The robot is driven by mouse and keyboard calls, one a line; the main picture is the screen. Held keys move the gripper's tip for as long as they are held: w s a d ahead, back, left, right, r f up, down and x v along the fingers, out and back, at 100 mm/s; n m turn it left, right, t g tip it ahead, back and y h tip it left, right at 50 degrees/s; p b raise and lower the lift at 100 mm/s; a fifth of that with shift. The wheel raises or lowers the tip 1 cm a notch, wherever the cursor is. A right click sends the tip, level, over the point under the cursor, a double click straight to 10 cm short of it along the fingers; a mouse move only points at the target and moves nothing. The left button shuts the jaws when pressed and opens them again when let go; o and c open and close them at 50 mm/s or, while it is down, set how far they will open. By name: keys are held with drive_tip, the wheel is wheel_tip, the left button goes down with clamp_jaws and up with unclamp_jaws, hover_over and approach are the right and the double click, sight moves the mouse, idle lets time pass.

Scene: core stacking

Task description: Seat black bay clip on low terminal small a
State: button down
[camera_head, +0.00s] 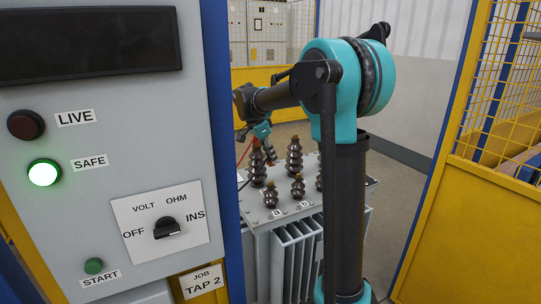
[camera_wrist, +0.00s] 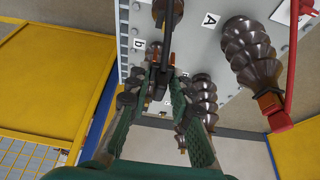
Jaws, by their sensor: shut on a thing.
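The transformer top (camera_head: 250,196) carries several dark ribbed terminals. Two low ones stand at its front edge, the left one (camera_head: 270,195) and one to its right (camera_head: 297,187), with small labels before them. My gripper (camera_head: 264,132) is above the back left of the top; it also shows in the wrist view (camera_wrist: 164,78). Its green fingers are shut on the black bay clip (camera_wrist: 166,45), which has a dark lead running up. In the wrist view, a low terminal (camera_wrist: 154,49) beside a "b" label is partly behind the clip, and another (camera_wrist: 204,92) stands right of the fingers. Contact with a terminal cannot be told.
A tall terminal (camera_wrist: 247,48) by label "A" bears a red clip (camera_wrist: 274,112) with a red lead, right of my gripper. Another tall terminal (camera_head: 294,157) stands at the back. The control panel (camera_head: 110,150) fills the left, with SAFE lit green. Yellow fencing (camera_head: 492,90) is at right.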

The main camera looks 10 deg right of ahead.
hover_over(271, 182)
drive_tip(key=shift+w+f, duration=0.2)
drive_tip(key=shift+f, duration=2.65)
drive_tip(key=shift+f, duration=1.6)
drive_tip(key=c, duration=1.3)
unclamp_jaws()
drive_tip(key=v, duration=1.2)
